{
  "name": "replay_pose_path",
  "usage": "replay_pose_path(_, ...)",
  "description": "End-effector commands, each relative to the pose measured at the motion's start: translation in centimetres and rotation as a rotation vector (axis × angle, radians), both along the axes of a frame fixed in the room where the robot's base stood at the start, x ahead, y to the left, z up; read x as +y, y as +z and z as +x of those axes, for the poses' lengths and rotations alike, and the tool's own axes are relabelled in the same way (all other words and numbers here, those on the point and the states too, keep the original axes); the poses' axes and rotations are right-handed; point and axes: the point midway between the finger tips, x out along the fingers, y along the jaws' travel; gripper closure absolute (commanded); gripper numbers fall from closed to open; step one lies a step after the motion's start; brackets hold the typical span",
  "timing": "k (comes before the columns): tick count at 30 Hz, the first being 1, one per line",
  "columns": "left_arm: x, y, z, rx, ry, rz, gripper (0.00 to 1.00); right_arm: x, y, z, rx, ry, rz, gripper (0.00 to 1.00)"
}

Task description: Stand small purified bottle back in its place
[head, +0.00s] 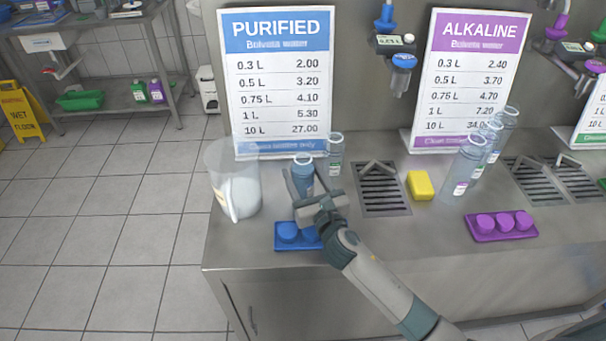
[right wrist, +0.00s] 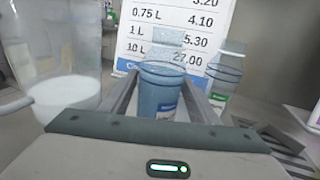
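The small purified bottle (head: 302,178), clear with blue-tinted contents and a blue label, stands upright between the fingers of my right gripper (head: 302,187). In the right wrist view, the fingers lie close along both sides of the bottle (right wrist: 160,95) and appear to touch it. The bottle's base is hidden by the gripper in both views, so I cannot tell whether it rests on the counter. A second clear bottle with a green label (head: 335,158) stands just behind it to the right, also in the right wrist view (right wrist: 223,82). My left gripper is not in view.
A clear jug (head: 232,185) stands to the left, near the counter's edge. The purified price board (head: 278,85) is behind. A blue cap tray (head: 287,246) lies in front. A drain grate (head: 383,190), yellow sponge (head: 420,185) and several alkaline bottles (head: 463,170) are to the right.

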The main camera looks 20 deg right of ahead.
Motion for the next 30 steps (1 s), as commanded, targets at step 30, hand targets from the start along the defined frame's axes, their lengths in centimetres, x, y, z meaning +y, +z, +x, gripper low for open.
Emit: replay_pose_path(30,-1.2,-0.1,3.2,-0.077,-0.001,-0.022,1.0,-0.6,0.0,-7.7,0.002,0.0,0.001,0.34)
